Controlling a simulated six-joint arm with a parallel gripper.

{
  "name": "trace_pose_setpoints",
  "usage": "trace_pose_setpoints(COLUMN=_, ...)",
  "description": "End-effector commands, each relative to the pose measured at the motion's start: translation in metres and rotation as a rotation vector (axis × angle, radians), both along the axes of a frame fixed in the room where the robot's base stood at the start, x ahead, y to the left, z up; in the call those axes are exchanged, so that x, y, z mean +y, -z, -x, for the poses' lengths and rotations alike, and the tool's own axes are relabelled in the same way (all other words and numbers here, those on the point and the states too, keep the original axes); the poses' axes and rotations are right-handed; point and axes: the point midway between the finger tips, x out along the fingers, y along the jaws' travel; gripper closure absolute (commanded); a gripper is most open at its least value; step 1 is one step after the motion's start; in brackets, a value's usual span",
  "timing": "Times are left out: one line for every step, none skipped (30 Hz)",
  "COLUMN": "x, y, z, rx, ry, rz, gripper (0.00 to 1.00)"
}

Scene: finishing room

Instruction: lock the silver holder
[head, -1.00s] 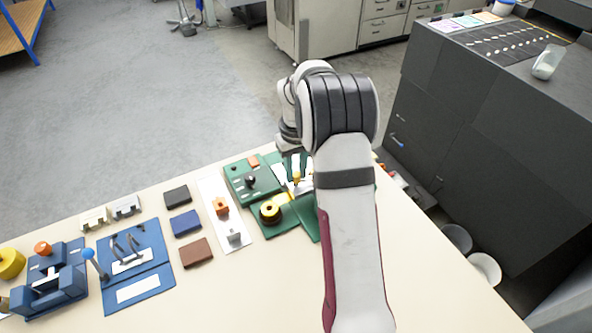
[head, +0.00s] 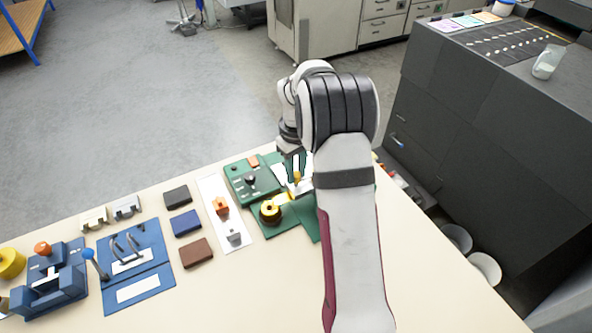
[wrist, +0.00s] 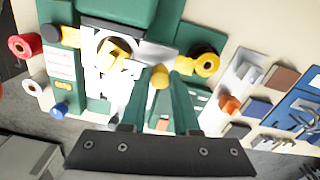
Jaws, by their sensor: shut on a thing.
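The silver holder (wrist: 153,53) is a shiny metal piece on a green fixture in the wrist view, with a yellow block (wrist: 112,56) beside it over a round pale part. A yellow knob (wrist: 159,77) stands in front of it. My gripper (wrist: 163,80) has its two green fingers shut on this knob, one on each side. In the head view my gripper (head: 296,174) reaches down to the fixture. My forearm hides the fixture's right part there. How the knob joins the holder cannot be told.
A black-and-yellow roller (head: 270,212) is close to the left of my gripper. A green block with a black knob (head: 251,181) stands behind it. A white strip (head: 224,215) with orange and grey pieces lies further left, then blue fixtures (head: 128,262). The front of the table is clear.

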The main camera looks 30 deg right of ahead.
Motion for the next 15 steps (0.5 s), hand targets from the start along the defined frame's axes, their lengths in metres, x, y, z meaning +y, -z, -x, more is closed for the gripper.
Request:
trace_pose_setpoints(x=0.0003, y=-0.0004, z=0.0005, rx=0.001, ry=0.001, rz=-0.001, gripper=0.69)
trace_pose_setpoints(x=0.0003, y=-0.0003, z=0.0004, rx=0.001, ry=0.001, rz=-0.001, gripper=0.64)
trace_pose_setpoints(x=0.0002, y=-0.0003, z=0.0003, rx=0.001, ry=0.001, rz=-0.001, gripper=0.56)
trace_pose_setpoints(x=0.0002, y=-0.0003, z=0.0003, rx=0.001, ry=0.001, rz=-0.001, gripper=0.51)
trace_pose_setpoints(x=0.0003, y=-0.0002, z=0.0002, rx=0.001, ry=0.001, rz=-0.001, gripper=0.45)
trace_pose_setpoints(x=0.0003, y=-0.0002, z=0.0002, rx=0.001, ry=0.001, rz=-0.001, gripper=0.4)
trace_pose_setpoints(x=0.0002, y=-0.0002, z=0.0002, rx=0.001, ry=0.001, rz=-0.001, gripper=0.4)
trace_pose_setpoints(x=0.0002, y=-0.0002, z=0.0001, rx=0.001, ry=0.001, rz=-0.001, gripper=0.4)
trace_pose_setpoints(x=0.0002, y=-0.0001, z=0.0001, rx=0.0, ry=0.001, rz=0.0, gripper=0.4)
trace_pose_setpoints(x=0.0002, y=-0.0001, z=0.0001, rx=0.0, ry=0.001, rz=0.0, gripper=0.4)
trace_pose_setpoints(x=0.0001, y=-0.0001, z=0.0001, rx=0.0, ry=0.001, rz=0.0, gripper=0.4)
trace_pose_setpoints(x=0.0001, y=-0.0001, z=0.0001, rx=0.0, ry=0.001, rz=0.0, gripper=0.4)
trace_pose_setpoints(x=0.0001, y=-0.0001, z=0.0, rx=0.0, ry=0.001, rz=0.0, gripper=0.4)
trace_pose_setpoints(x=0.0001, y=-0.0004, z=0.0, rx=0.0, ry=0.001, rz=0.0, gripper=0.4)
trace_pose_setpoints(x=0.0, y=-0.0016, z=-0.0001, rx=0.0, ry=0.001, rz=0.0, gripper=0.4)
